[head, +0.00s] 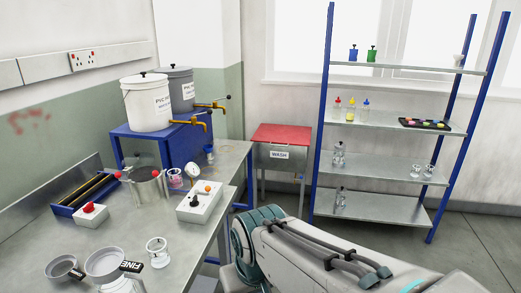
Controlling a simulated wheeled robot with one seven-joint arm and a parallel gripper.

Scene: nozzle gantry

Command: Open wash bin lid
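The wash bin (279,157) is a grey box on legs with a white label reading WASH on its front. It stands against the back wall, between the workbench and the shelf rack. Its red lid (281,133) lies flat on top and looks closed. A part of my arm crosses the bottom of the head view, in front of and below the bin. My gripper is not visible, so I cannot see whether it is open or holding anything.
A metal workbench (130,240) on the left holds pots, sieves, a control box (200,201) and two tap buckets on a blue stand (160,146). A blue-framed shelf rack (395,130) with small bottles stands right of the bin. Some floor is clear at right.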

